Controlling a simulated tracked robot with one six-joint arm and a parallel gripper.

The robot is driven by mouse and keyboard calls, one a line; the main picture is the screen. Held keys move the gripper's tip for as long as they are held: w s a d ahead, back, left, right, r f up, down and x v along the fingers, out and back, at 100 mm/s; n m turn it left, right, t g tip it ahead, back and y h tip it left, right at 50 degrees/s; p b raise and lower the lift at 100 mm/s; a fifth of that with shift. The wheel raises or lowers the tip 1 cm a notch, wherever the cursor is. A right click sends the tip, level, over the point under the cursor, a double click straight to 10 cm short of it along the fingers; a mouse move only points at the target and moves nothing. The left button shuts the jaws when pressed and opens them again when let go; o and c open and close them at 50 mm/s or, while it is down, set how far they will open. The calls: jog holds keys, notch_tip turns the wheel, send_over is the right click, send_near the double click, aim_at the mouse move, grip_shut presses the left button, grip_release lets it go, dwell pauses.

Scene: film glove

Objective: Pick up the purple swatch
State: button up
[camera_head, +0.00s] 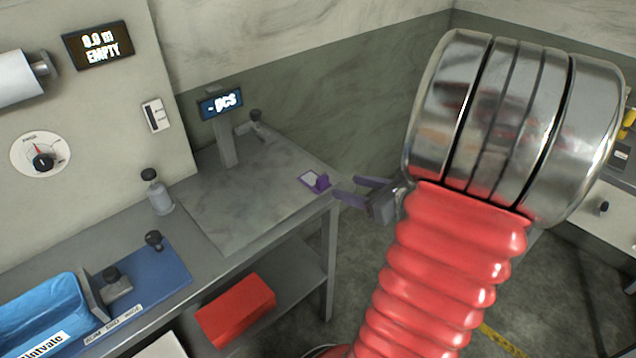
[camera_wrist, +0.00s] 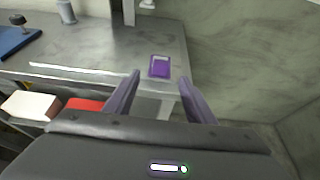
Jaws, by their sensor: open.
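The purple swatch (camera_head: 321,184) is a small purple piece with a pale panel, lying near the right corner of the grey bench top. In the wrist view the purple swatch (camera_wrist: 159,67) lies on the bench near its front edge, ahead of my fingers and between their lines. My gripper (camera_head: 354,190) has two purple fingers, spread apart with nothing between them, just right of the swatch and close to the bench corner. In the wrist view my gripper (camera_wrist: 158,82) also shows open. I cannot tell whether a finger touches the swatch.
A display post (camera_head: 226,135) reading "- pcs" and a dark-knobbed fitting (camera_head: 256,122) stand behind the swatch. A grey bottle (camera_head: 157,192) and blue board (camera_head: 150,278) are to the left. A red box (camera_head: 236,309) sits on the lower shelf. The bench around the swatch is clear.

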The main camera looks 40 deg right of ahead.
aim_at(325, 181)
jog(key=x, duration=0.7)
jog(key=shift+f, duration=0.1)
jog(key=shift+f+x, duration=0.1)
jog(key=shift+x, duration=1.15)
jog(key=shift+f+x, duration=0.15)
jog(key=shift+x, duration=1.15)
jog(key=shift+s+d, duration=0.1)
jog(key=c, duration=0.7)
jog(key=shift+r, duration=0.1)
jog(key=shift+c, duration=0.2)
jog(key=shift+r, duration=4.95)
